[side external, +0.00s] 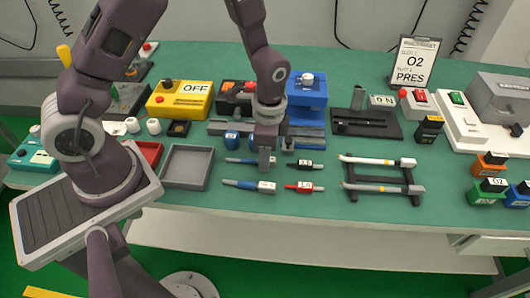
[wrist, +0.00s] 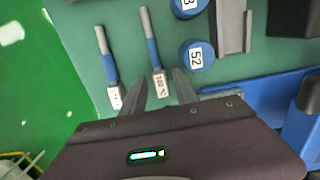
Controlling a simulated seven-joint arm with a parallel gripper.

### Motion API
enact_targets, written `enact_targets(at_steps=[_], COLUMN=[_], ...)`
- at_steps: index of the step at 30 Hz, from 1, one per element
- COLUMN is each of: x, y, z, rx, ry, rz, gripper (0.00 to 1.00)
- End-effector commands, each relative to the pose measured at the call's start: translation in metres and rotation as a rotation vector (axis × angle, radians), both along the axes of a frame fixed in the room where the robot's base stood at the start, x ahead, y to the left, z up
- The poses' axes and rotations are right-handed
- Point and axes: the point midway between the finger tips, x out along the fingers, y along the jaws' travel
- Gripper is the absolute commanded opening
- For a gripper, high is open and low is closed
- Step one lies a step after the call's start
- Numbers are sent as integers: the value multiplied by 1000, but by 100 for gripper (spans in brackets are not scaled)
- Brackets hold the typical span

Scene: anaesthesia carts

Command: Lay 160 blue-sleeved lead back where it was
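Two blue-sleeved leads lie side by side on the green table. One, with a white tag that seems to read 160 (wrist: 154,54), shows in the wrist view; in the side view it is the farther lead (side external: 239,160), its tag end hidden by my gripper. The other blue-sleeved lead (side external: 247,185) lies nearer the front edge; its tag (wrist: 116,96) is too small to read. My gripper (wrist: 161,75) is open, with its fingers on either side of the 160 tag, apart from it. In the side view my gripper (side external: 267,168) points down at the table.
A black lead (side external: 305,166) and a red lead (side external: 303,187) lie just right. Further right a black rack (side external: 382,179) carries two pale rods. A grey tray (side external: 187,166) stands left. Round blue pieces, one marked 52 (wrist: 196,54), sit close behind.

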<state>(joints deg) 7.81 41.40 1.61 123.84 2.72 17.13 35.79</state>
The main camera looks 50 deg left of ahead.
Motion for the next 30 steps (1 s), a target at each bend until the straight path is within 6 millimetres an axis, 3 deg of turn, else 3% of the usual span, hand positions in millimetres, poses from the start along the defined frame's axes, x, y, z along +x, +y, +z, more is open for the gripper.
enact_targets(at_steps=[11,14,24,30], x=[1,2,5,4], y=[0,-1,-4,-4], z=[5,19,101,122], rx=[-1,-1,-1,-1], ry=[-4,-6,-6,-1], rz=[0,0,1,0], gripper=[40,40,40,40])
